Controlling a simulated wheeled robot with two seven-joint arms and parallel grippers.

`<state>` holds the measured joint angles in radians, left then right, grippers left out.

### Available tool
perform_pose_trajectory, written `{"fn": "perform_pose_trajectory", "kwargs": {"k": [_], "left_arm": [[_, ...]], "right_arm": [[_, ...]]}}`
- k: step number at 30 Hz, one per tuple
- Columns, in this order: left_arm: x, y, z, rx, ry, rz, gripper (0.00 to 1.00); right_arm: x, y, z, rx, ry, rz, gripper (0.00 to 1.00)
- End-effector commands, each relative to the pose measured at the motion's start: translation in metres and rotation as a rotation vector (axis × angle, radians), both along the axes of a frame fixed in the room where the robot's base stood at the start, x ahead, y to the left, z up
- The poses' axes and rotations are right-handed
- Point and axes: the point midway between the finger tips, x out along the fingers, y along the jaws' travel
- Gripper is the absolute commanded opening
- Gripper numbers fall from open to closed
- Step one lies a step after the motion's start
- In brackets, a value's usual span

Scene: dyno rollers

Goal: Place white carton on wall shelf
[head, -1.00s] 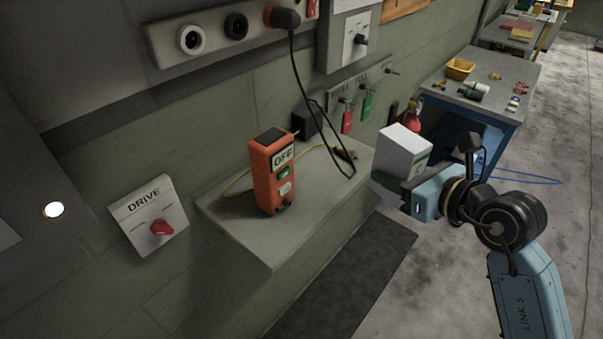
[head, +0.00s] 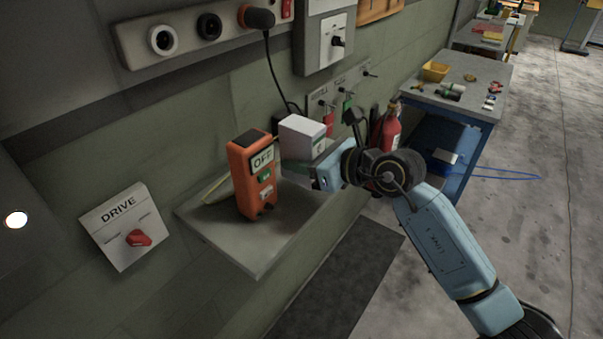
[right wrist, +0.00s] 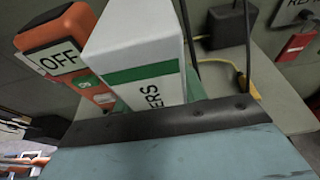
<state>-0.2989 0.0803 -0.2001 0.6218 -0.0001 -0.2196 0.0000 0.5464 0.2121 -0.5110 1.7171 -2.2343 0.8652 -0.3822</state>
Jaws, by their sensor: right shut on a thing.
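The white carton (head: 302,137) is held by my right gripper (head: 312,172), which is shut on it. In the head view it is over the far right part of the grey wall shelf (head: 245,250), just right of the orange box marked OFF (head: 250,175). I cannot tell whether it touches the shelf. In the right wrist view the carton (right wrist: 137,45) shows a green band and dark letters, with the orange box (right wrist: 62,45) close on its left. The carton's lower part is hidden by the gripper. My left gripper is not in view.
A DRIVE switch panel (head: 128,228) is on the wall at left. A black cable hangs from a plug (head: 258,18) behind the carton. A red fire extinguisher (head: 390,128) and a blue workbench (head: 460,85) stand beyond. The shelf's front left part is clear.

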Motion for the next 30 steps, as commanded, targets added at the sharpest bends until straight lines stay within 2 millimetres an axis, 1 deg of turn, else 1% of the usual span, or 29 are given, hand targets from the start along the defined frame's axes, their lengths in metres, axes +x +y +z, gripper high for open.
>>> {"fn": "perform_pose_trajectory", "kwargs": {"k": [6,8,15,19,20,24,30], "left_arm": [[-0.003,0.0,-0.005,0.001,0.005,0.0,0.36],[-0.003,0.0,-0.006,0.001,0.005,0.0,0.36],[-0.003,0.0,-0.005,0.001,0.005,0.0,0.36],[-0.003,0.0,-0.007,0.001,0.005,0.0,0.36],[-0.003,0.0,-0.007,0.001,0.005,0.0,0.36],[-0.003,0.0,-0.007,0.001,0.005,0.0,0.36],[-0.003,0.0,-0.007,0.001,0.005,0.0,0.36]], "right_arm": [[0.0,0.0,-0.03,0.002,0.005,-0.001,0.18],[0.0,0.0,-0.035,0.002,0.002,-0.001,0.18],[0.0,0.0,-0.035,0.001,0.0,-0.001,0.18],[0.0,0.0,-0.039,0.0,0.001,-0.001,0.18],[0.0,0.0,-0.039,0.0,0.001,0.0,0.44],[0.0,0.0,-0.039,0.0,0.001,0.0,0.62],[0.0,0.0,-0.039,0.0,0.001,-0.001,0.63]]}}
